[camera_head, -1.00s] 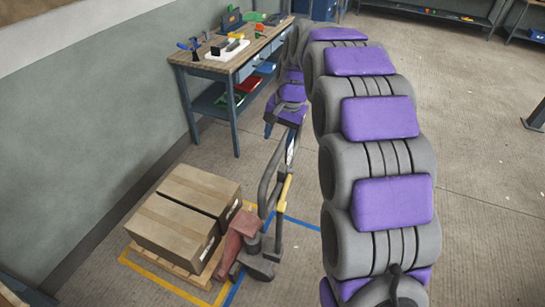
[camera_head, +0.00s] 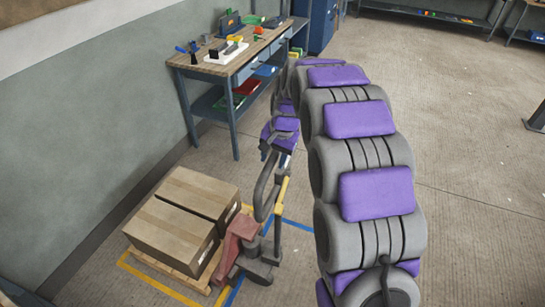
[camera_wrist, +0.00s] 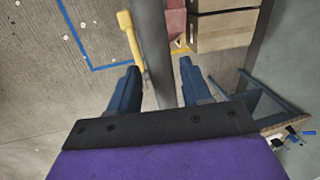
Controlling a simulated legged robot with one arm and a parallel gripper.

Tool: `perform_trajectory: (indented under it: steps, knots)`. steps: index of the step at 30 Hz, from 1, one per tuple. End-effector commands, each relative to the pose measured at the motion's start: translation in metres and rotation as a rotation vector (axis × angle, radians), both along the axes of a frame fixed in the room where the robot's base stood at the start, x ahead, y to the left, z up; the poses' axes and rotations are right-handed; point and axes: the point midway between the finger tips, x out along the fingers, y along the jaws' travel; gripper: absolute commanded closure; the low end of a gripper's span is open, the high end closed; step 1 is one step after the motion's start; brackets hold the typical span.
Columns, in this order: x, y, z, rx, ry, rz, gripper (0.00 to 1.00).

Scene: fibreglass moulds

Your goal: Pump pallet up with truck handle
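The pallet truck has a red body (camera_head: 238,240), a dark base and a grey loop handle (camera_head: 262,190) with a yellow lever (camera_head: 280,198) beside it. My gripper (camera_head: 272,148) is at the top of the loop. In the wrist view, the grey handle bar (camera_wrist: 152,45) passes between the blue fingers of my gripper (camera_wrist: 160,68). The fingers are spread, with a visible gap at least on the right; contact on the left is unclear. The wooden pallet (camera_head: 176,267) carries cardboard boxes (camera_head: 172,235). Its height off the floor is hard to tell.
A workbench (camera_head: 183,70) with tools and bins stands against the wall behind the truck. Blue and yellow tape (camera_head: 160,282) marks the floor around the pallet. My arm covers the middle; open floor (camera_head: 470,170) lies to the right.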

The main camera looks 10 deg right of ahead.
Motion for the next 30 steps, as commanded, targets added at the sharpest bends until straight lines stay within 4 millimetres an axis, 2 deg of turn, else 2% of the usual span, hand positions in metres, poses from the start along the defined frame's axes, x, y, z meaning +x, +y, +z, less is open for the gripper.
perform_trajectory:
  steps: [1,15,25,30]
  knots:
    - [0.0,0.0005,0.0,-0.001,0.001,0.0,0.57]
    - [-0.0012,0.0043,-0.0004,-0.003,0.003,0.0,1.0]
    - [-0.0027,0.004,-0.0006,-0.001,0.005,0.001,1.0]
    - [-0.0087,-0.0038,-0.001,0.008,0.002,-0.001,1.0]
